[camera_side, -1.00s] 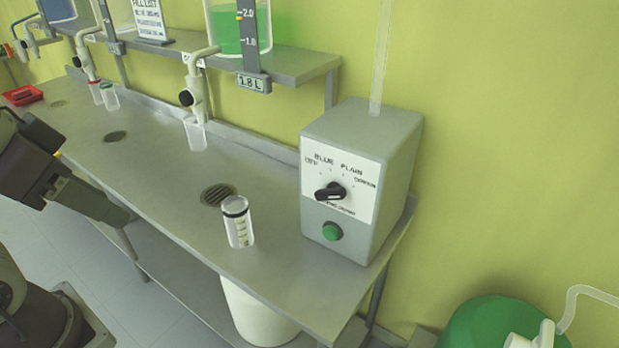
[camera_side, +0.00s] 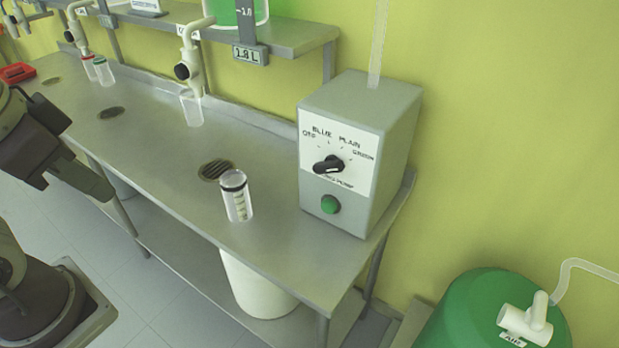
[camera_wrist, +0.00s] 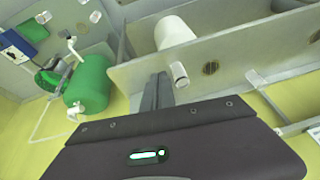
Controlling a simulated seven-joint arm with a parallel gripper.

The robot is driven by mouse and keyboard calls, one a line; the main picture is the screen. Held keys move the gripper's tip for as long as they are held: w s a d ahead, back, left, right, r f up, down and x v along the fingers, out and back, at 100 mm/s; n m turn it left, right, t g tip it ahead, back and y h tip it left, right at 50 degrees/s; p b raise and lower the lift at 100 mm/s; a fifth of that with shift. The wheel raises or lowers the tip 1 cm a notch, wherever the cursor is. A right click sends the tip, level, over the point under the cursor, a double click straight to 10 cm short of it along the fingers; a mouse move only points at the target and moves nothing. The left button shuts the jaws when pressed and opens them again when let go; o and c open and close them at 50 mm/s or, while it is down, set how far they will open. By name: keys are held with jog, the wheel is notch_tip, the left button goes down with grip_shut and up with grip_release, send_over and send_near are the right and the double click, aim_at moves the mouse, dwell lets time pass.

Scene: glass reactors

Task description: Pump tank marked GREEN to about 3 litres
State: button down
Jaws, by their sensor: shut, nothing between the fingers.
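The green tank (camera_side: 235,14) stands on the shelf at the top, its upper part cut off, with green liquid inside. Its plate (camera_side: 250,54) reads 1.8 L. The grey pump box (camera_side: 360,130) is on the bench at right, with labels OFF, BLUE, PLAIN and GREEN around a black knob (camera_side: 328,164). The knob's handle lies slanted from lower left to upper right; I cannot tell which label it selects. A green button (camera_side: 330,204) is below it. My gripper (camera_wrist: 160,78) is shut and empty in the wrist view, well apart from the box.
A capped sample jar (camera_side: 236,196) stands by a drain (camera_side: 216,170). A clear cup (camera_side: 192,110) is under the tank's tap. A white bucket (camera_side: 256,284) is below the bench, and a green drum (camera_side: 480,315) at lower right. A red tray (camera_side: 18,72) is at far left.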

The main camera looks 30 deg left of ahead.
aim_at(327, 209)
jog(key=w+a+f+m+g+y, duration=0.2)
jog(key=a+f+m+g+y, duration=0.3)
jog(key=a+m+y, duration=0.25)
jog(key=w+d+f+m+t+y, duration=0.1)
jog(key=w+f+m+t+y, duration=0.1)
jog(key=w+m+t+y, duration=0.5)
jog(key=w+d+f+m+t+h, duration=0.5)
jog(key=w+d+f+m+t, duration=0.25)
jog(key=w+d+m, duration=0.35)
jog(key=s+d+f+m+t+h, duration=0.2)
jog(key=d+f+m+t+h, duration=0.1)
jog(key=d+f+m+h, duration=0.6)
jog(key=shift+s+d+f, duration=0.25)
jog(key=shift+d+f, duration=0.35)
jog(key=shift+f, duration=0.2)
jog(key=w, duration=0.4)
jog(key=w+f, duration=0.1)
jog(key=w, duration=0.9)
jog(key=shift+a+f, duration=0.15)
jog(key=shift+a, duration=0.2)
